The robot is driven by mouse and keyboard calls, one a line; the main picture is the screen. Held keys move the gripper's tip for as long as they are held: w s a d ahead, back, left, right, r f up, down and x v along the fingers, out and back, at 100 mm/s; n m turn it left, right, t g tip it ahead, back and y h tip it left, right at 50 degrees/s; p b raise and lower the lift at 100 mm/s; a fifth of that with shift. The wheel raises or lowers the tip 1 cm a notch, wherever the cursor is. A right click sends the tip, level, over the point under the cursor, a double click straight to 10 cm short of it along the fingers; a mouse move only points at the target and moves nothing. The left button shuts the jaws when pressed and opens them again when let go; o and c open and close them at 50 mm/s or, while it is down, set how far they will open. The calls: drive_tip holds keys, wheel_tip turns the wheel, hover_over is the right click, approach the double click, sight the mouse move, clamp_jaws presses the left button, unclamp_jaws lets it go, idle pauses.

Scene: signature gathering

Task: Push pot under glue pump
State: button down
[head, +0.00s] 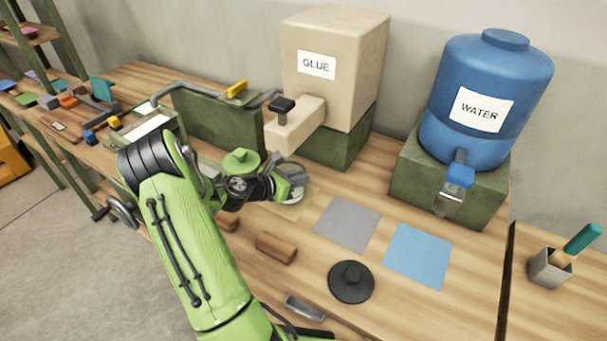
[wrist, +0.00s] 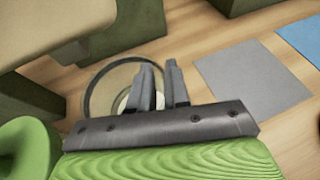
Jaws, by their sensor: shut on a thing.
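The pot shows in the wrist view as a round vessel with a dark rim (wrist: 90,92), partly hidden behind my fingers. In the head view only a small pale part of it (head: 296,197) shows below my gripper (head: 294,180). My gripper, also in the wrist view (wrist: 160,75), is shut on the pot, with its fingers over the pot's right side. The glue pump is a beige box labelled GLUE (head: 335,70) with a spout block (head: 293,128) and a dark knob (head: 282,106). The pot is near and below the spout; exact alignment is unclear.
A grey mat (head: 347,223) and a blue mat (head: 417,256) lie to the right. A black round lid (head: 351,282) lies in front. A blue water tank (head: 485,100) stands at right. A wooden block (head: 276,247) lies near my arm.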

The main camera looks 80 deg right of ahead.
drive_tip(key=shift+w+a, duration=0.15)
drive_tip(key=shift+a, duration=0.05)
drive_tip(key=c, duration=1)
unclamp_jaws()
drive_tip(key=shift+d, duration=0.1)
drive_tip(key=p+v, duration=0.2)
drive_tip(key=v, duration=1.3)
drive_tip(key=shift+w+a, duration=0.2)
drive_tip(key=shift+a, duration=0.15)
